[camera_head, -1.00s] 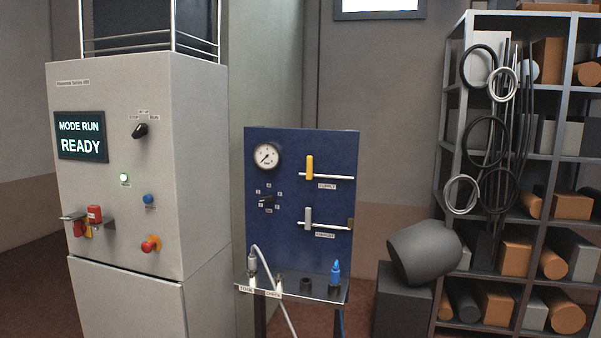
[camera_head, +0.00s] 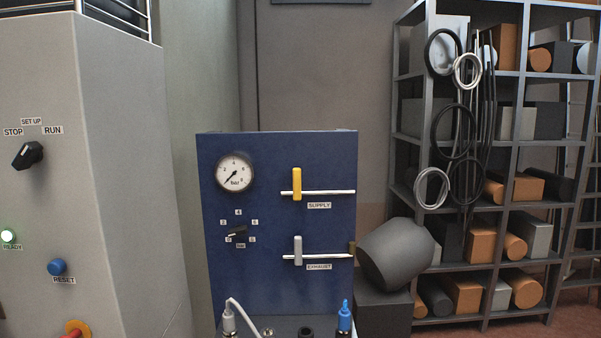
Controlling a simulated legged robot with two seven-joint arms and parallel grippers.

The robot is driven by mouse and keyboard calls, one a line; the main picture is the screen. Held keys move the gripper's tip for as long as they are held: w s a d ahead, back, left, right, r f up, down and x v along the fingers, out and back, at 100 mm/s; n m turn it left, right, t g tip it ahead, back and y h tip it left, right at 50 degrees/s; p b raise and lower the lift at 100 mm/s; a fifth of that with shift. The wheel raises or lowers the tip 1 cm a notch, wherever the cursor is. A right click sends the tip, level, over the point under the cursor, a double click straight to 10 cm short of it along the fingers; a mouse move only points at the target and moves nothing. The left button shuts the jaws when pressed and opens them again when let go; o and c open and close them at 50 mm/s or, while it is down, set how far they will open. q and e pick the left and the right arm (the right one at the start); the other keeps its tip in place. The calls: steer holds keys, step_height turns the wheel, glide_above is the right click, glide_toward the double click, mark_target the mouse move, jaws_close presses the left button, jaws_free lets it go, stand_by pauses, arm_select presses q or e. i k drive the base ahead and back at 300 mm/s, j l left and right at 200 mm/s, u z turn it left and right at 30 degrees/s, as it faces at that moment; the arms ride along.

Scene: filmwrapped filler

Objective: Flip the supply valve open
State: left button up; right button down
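The supply valve has an upright yellow handle (camera_head: 297,184) across a horizontal white pipe, above the SUPPLY label (camera_head: 319,205) on the blue panel (camera_head: 270,160). Below it is the exhaust valve with an upright grey handle (camera_head: 298,250) on a similar pipe, above an EXHAUST label. A round pressure gauge (camera_head: 234,173) sits at the panel's upper left, its needle pointing to the lower left. A black selector knob (camera_head: 237,231) with numbers around it is below the gauge. Neither of my grippers shows in the head view.
A grey machine cabinet (camera_head: 110,180) stands close on the left, with a black mode knob, lit green READY lamp and blue RESET button. Connectors stand on the ledge (camera_head: 290,326) below the panel. A dark barrel (camera_head: 394,254) and loaded shelving (camera_head: 482,270) stand right.

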mark_target(295, 172)
steer(key=i+j+z, duration=0.15)
steer(key=j, duration=0.25)
steer(key=i+j+z, duration=0.15)
steer(key=j, duration=0.3)
steer(key=i+j+z, duration=0.15)
steer(key=j, duration=0.3)
steer(key=k, duration=0.05)
